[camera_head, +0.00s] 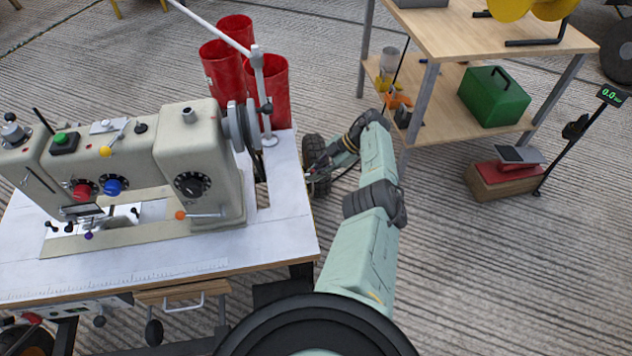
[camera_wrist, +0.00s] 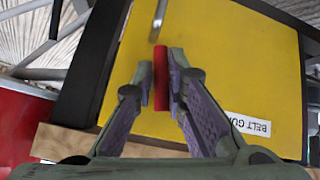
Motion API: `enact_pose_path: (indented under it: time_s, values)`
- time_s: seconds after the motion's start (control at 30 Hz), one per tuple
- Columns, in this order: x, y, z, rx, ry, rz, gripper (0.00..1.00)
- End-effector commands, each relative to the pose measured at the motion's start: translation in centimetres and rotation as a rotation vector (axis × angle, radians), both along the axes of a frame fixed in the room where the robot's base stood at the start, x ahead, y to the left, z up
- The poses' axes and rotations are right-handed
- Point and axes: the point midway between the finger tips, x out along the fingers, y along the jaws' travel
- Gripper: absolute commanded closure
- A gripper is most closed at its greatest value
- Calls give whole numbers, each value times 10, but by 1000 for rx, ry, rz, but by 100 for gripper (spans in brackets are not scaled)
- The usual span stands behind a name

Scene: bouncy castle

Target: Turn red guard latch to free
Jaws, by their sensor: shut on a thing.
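The red guard latch (camera_wrist: 161,88) is a narrow upright red bar in the wrist view, in front of a yellow panel (camera_wrist: 235,70). My gripper (camera_wrist: 161,78) is shut on the latch, with one finger on each side of it. A label reading "BELT GU" (camera_wrist: 248,124) is on the panel at the lower right, its end cut off or hidden. In the head view my gripper (camera_head: 318,168) is low beside the right edge of the sewing machine table (camera_head: 285,220). The latch and the yellow panel do not show there.
The cream sewing machine (camera_head: 190,150) stands on the table, with red cylinders (camera_head: 268,90) behind it. A wooden shelf table (camera_head: 480,40) holding a green box (camera_head: 495,95) is at the upper right. The floor at the lower right is clear. A metal rod (camera_wrist: 110,73) crosses the wrist view's top left.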

Motion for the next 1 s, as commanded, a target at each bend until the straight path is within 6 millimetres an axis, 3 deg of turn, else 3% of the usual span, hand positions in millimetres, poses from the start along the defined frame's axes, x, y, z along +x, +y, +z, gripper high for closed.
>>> enact_pose_path:
  time_s: [0.03,0.5,1.0]
  values:
    - [4,2,-7,-4,13,0,100]
    - [5,4,-3,-32,170,-1,100]
    - [5,5,1,-36,203,0,100]
